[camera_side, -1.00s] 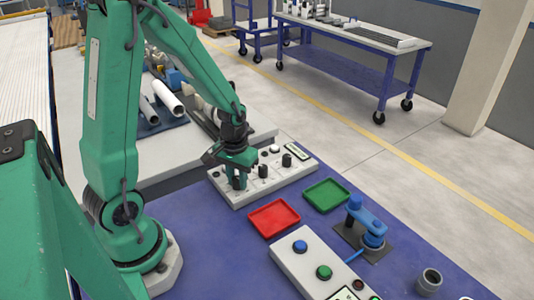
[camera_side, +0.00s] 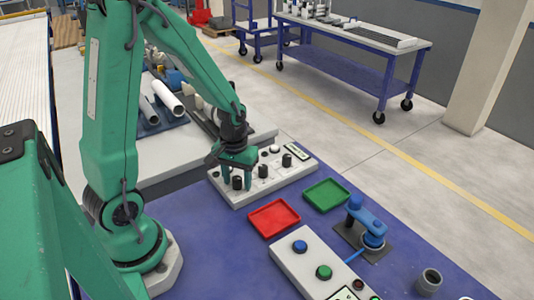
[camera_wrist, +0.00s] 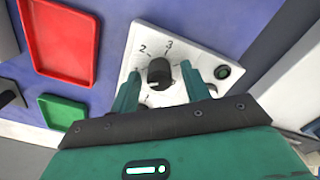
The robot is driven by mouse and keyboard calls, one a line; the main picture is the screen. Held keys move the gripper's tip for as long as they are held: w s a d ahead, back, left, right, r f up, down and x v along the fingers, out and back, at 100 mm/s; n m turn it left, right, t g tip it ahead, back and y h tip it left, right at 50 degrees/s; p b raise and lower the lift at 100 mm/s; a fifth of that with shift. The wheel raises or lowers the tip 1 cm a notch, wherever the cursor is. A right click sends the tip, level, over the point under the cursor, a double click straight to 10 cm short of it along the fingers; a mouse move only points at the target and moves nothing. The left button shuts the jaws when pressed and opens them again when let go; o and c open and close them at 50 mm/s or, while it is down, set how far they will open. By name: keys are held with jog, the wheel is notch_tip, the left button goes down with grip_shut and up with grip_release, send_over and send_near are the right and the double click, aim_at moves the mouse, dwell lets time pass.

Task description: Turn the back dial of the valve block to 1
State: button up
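The white valve block (camera_side: 250,190) lies at the back of the blue table in the side view, with a row of black dials along it. My gripper (camera_side: 238,178) is above the leftmost dial (camera_side: 237,184) in that view, pointing down. In the wrist view, one black dial (camera_wrist: 159,73) with printed numbers around it, 2 and 3 legible, sits between the two green fingers of my gripper (camera_wrist: 160,84). The fingers are spread, with gaps beside the dial. A pale mark shows on the dial's lower side; I cannot tell its exact setting.
A red tray (camera_side: 274,218) and a green tray (camera_side: 326,196) lie in front of the block. A grey ring (camera_side: 429,281) stands near the front. Pipes (camera_side: 167,98) lie behind.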

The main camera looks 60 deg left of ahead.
aim_at(238, 179)
jog(key=shift+r, duration=0.1)
jog(key=shift+r, duration=3.8)
jog(key=shift+s+d+r+m, duration=0.1)
jog(key=shift+d+r+m, duration=0.2)
jog(key=shift+r, duration=0.3)
jog(key=s+d+r+m+t, duration=0.2)
jog(key=s+d+r+m, duration=0.1)
jog(key=r, duration=0.3)
jog(key=s+d+r+m+t, duration=0.3)
jog(key=s+d+r, duration=0.1)
jog(key=r, duration=0.2)
jog(key=shift+d+r+t, duration=0.15)
jog(key=shift+d+t, duration=0.15)
jog(key=shift+d, duration=0.05)
